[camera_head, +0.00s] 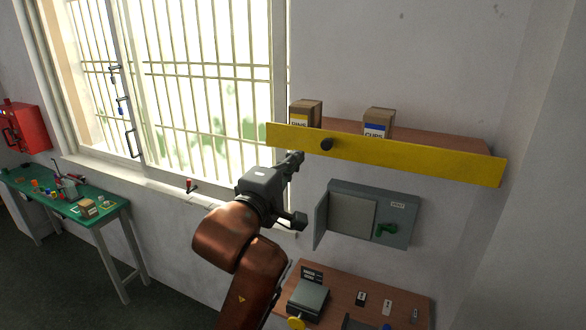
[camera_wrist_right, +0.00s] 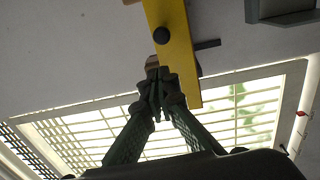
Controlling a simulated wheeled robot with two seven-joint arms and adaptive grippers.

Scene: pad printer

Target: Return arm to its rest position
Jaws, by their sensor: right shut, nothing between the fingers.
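My right arm (camera_head: 240,240) rises from the bottom of the head view, bent, with its brown links raised in front of the wall. My right gripper (camera_head: 295,158) is shut and empty, pointing up and right. It is just left of the black knob (camera_head: 326,144) on the yellow front board (camera_head: 420,161) of the wall shelf. In the wrist view the closed fingers (camera_wrist_right: 158,80) show against the window, beside the end of the yellow board (camera_wrist_right: 178,60); I cannot tell whether they touch it. My left gripper is in neither view.
Two cartons (camera_head: 378,122) stand on the shelf. Below is a grey wall cabinet (camera_head: 400,215) with its door open and a green handle. A brown table (camera_head: 350,285) with devices stands beneath.

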